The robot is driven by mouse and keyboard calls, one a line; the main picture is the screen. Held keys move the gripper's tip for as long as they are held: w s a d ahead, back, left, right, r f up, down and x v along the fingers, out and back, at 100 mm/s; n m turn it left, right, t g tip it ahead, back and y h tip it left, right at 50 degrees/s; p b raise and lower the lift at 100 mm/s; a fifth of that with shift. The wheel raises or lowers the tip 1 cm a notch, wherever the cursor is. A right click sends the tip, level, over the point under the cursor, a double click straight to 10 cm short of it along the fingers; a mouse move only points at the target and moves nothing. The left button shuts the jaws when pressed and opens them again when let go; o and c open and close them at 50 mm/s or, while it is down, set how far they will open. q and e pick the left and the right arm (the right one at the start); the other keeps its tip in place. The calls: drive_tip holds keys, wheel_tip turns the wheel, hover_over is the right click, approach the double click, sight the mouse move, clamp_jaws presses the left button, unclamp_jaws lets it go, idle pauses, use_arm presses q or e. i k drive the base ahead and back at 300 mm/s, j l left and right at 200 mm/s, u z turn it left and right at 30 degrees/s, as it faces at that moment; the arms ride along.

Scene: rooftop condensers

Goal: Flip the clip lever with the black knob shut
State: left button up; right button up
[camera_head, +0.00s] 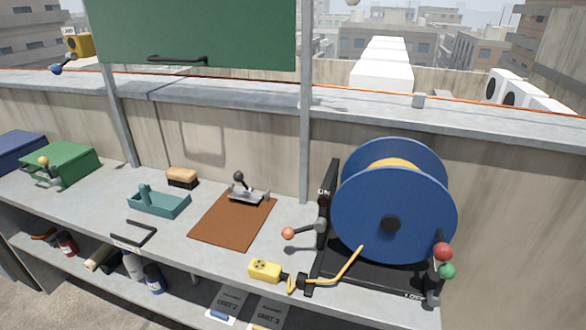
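A clip lever with a black knob (238,176) stands near the middle of the bench. The lever rises steeply from a small silver metal clip base (250,195), with the knob at its top, above the base. The clip sits at the back edge of a brown mat (225,225). Details of the clip's jaw are too small to tell. Neither of my grippers shows in the head view, and nothing touches the lever.
A teal tray (165,207) and a brush (182,178) lie to the left. A green box (65,165) stands farther left. The mat's front is bare.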

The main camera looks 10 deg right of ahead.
sight(248, 194)
drive_tip(key=i+j+z, duration=0.1)
drive_tip(key=j+z, duration=0.25)
drive_tip(key=i+j+z, duration=0.1)
drive_tip(key=j+z, duration=0.55)
drive_tip(key=j, duration=0.6)
